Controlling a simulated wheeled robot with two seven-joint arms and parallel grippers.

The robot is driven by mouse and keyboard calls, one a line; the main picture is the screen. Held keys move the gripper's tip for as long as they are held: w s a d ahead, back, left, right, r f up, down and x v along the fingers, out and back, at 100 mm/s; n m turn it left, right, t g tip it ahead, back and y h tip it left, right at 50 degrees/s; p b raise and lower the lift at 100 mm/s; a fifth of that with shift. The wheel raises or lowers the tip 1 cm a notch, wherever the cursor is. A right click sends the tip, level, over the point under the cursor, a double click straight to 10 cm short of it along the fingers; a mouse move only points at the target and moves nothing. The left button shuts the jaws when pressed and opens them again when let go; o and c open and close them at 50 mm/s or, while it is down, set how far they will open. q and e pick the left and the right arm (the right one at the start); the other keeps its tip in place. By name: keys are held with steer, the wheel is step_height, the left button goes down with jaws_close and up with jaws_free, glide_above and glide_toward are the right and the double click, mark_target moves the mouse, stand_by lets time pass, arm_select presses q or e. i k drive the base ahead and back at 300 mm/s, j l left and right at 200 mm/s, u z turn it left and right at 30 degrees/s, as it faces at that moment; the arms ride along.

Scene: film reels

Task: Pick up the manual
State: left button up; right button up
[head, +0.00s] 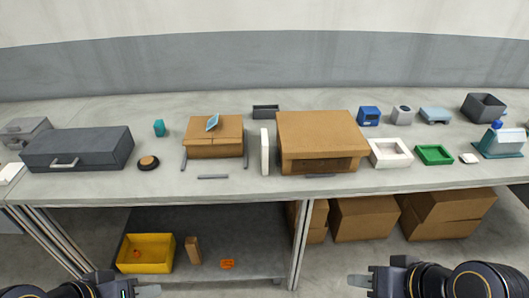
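No thing in the head view is clearly marked as the manual. A thin white slab (264,151) stands upright on the workbench between two brown boxes and could be it, but I cannot tell. A small blue flat item (213,122) leans on top of the left brown box (214,140). My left gripper (148,291) is at the bottom edge, left of centre, low in front of the bench. My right gripper (358,281) is at the bottom edge, right of centre. Both are well away from the bench-top items, and neither visibly holds anything. Their finger gaps are unclear.
The workbench (225,185) carries a dark grey case (78,149), a larger brown box (319,138), a white tray (391,154) and a green tray (434,154). A yellow bin (147,254) sits on the lower shelf. Cardboard boxes (364,219) stand under the right side.

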mark_target(263, 136)
steer(key=u, duration=0.55)
steer(key=i+l+u, duration=0.1)
steer(key=u, duration=0.4)
steer(key=l+u, duration=0.45)
steer(key=i+l+u, duration=0.1)
steer(key=l+u, duration=0.15)
steer(key=u, duration=0.25)
steer(key=l+u, duration=0.25)
steer(key=u, duration=0.2)
steer(key=k+l, duration=0.1)
steer(key=l, duration=0.55)
steer(key=k+l, duration=0.2)
steer(key=k, duration=0.25)
